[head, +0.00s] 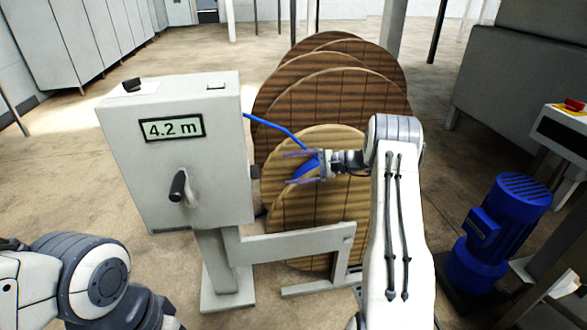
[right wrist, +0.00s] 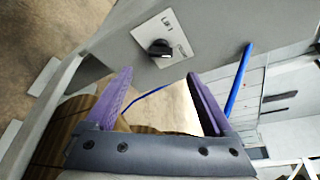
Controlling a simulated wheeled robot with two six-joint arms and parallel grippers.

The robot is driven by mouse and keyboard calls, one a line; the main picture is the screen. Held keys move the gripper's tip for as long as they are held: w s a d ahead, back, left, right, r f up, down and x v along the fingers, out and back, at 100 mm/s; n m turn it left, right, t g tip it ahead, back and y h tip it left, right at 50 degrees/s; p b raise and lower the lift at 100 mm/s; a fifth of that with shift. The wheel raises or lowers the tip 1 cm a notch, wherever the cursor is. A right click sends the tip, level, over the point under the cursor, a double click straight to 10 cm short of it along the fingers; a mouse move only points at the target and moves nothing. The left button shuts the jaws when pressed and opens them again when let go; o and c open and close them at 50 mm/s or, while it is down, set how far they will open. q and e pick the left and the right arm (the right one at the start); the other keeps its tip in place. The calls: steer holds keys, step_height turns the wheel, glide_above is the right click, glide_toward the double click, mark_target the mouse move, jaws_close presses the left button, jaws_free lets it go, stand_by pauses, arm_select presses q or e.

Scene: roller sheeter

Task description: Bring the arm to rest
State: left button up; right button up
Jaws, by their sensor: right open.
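My right gripper (head: 289,167) is open in front of the wooden cable reel (head: 330,220), to the right of the grey measuring machine. In the right wrist view its two purple fingers (right wrist: 160,73) stand apart with nothing between their tips. A blue cable (head: 270,124) leaves the machine's right side and runs down to the reel, passing behind or beside the fingers. It also shows in the right wrist view (right wrist: 238,82), outside the right finger. My left arm shows at the lower left of the head view; its gripper is out of the picture.
The grey machine (head: 180,100) has a "4.2 m" display (head: 173,128) and a black-handled lever (head: 178,186). Several larger reels (head: 335,85) stand behind. A blue motor (head: 500,235) stands at the right. A dark rotary knob (right wrist: 160,48) shows in the right wrist view.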

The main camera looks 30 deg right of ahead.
steer(key=s+a+f+n+g+h, duration=0.2)
steer(key=s+a+n+g+h, duration=0.2)
steer(key=s+a+g, duration=0.6)
steer(key=s+a+r+n+t+h, duration=0.1)
steer(key=s+a+n+t+h, duration=0.2)
steer(key=s, duration=0.5)
steer(key=s+a+r+n+h, duration=0.1)
steer(key=s+a+n+h, duration=0.1)
steer(key=s+n+h, duration=0.5)
steer(key=s+a+r+n+g+y, duration=0.1)
steer(key=s+a+r+n, duration=0.2)
steer(key=s+a, duration=0.4)
steer(key=s+a+r+n+g+y, duration=0.1)
steer(key=s+a+r+n, duration=0.25)
steer(key=s+a, duration=0.35)
step_height(320, 180, up, 26)
steer(key=s+p, duration=0.1)
steer(key=p, duration=2.5)
steer(key=shift+f, duration=0.25)
